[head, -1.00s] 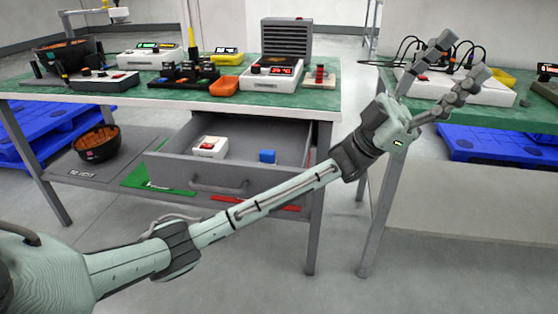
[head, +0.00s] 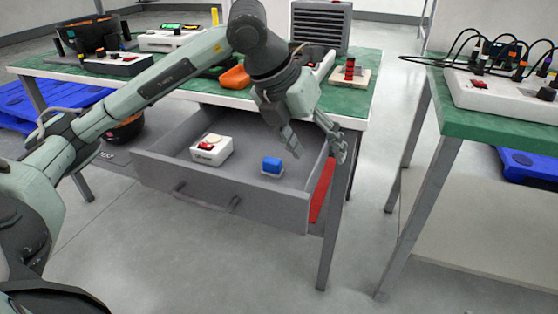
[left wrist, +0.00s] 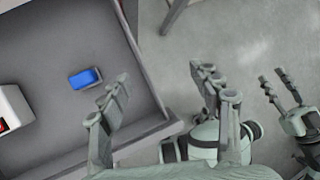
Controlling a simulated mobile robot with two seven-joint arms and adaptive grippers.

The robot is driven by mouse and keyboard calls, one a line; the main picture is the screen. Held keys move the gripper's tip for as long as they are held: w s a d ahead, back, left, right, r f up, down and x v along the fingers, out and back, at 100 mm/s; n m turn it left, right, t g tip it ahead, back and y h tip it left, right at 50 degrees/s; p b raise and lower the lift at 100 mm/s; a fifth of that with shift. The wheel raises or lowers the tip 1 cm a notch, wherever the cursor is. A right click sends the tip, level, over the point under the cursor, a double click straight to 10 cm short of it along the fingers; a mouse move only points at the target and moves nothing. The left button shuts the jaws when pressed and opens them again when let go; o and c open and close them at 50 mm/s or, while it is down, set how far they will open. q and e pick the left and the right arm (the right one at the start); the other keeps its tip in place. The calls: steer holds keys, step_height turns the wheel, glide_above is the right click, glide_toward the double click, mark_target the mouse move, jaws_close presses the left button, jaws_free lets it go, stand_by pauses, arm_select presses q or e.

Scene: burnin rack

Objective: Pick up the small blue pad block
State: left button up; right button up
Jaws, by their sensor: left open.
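The small blue pad block (head: 272,165) lies in the open grey drawer (head: 215,195), on a small pale base. It also shows in the left wrist view (left wrist: 85,78), left of my fingers. My left gripper (head: 317,150) is open and empty, above the drawer's right side, to the right of the block and apart from it. Its two spread fingers also show in the left wrist view (left wrist: 163,82). Another gripper, apparently my right one (left wrist: 273,76), shows at the right edge of the left wrist view with its fingers apart and nothing between them.
A white device with a red switch (head: 211,150) sits in the drawer left of the block. The green-topped bench (head: 345,105) overhangs the drawer's back. An orange tray (head: 235,77) and a red stack (head: 349,69) stand on it. A second bench (head: 480,125) is at right.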

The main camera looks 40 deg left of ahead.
mark_target(272, 160)
arm_select(q)
steer(key=a+f+n+y, duration=0.2)
steer(key=a+y, duration=0.2)
steer(key=a, duration=0.6)
steer(key=shift+g, duration=0.3)
steer(key=x, duration=0.3)
steer(key=b+x, duration=0.1)
steer(key=x, duration=0.3)
steer(key=shift+s+a+f, duration=0.1)
steer(key=shift+a+f, duration=0.1)
steer(key=shift+f, duration=0.15)
arm_select(e)
steer(key=w+a+r+t+y, duration=0.1)
steer(key=w+a+r+t, duration=0.1)
steer(key=a+r, duration=0.1)
steer(key=shift+a+r+m, duration=0.15)
steer(key=shift+r+m, duration=0.15)
steer(key=shift+r, duration=0.5)
arm_select(q)
steer(key=shift+c, duration=0.5)
steer(key=c, duration=0.9)
